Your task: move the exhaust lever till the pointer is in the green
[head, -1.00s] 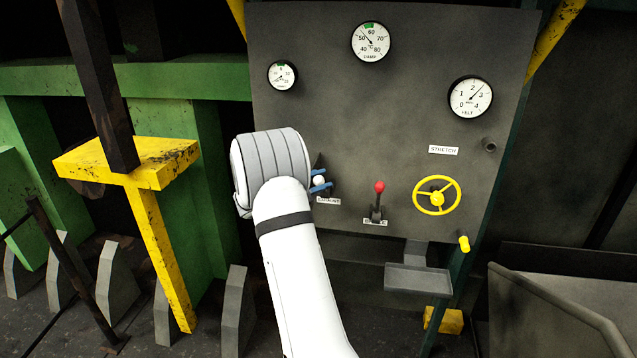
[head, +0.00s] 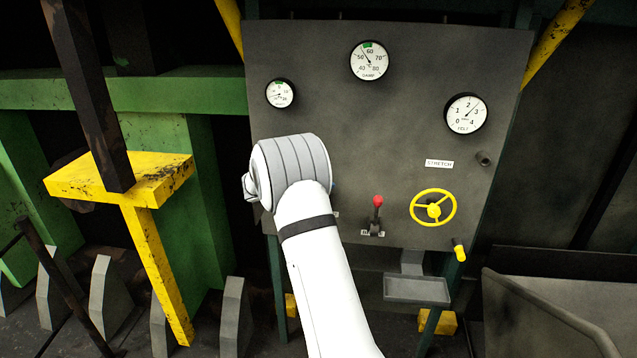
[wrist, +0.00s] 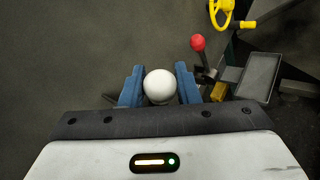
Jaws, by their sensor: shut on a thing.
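The lever's white ball knob (wrist: 159,86) sits between the blue fingers of my gripper (wrist: 160,76), which is shut on it. In the head view my white wrist hides the knob, the fingers and most of the label below them. The damp gauge (head: 369,61) is at the top middle of the panel. Its pointer leans up and left, between 50 and 60, just left of the green mark at the top. The small gauge (head: 280,94) at the left also has a green mark at its top; its pointer is too small to read surely.
The grey panel (head: 420,100) carries a felt gauge (head: 465,113) without a visible green mark. A red-knobbed lever (head: 377,203) and a yellow handwheel (head: 433,208) are right of my wrist. A yellow post (head: 150,260) stands at the left. A small grey tray (head: 416,289) sits below.

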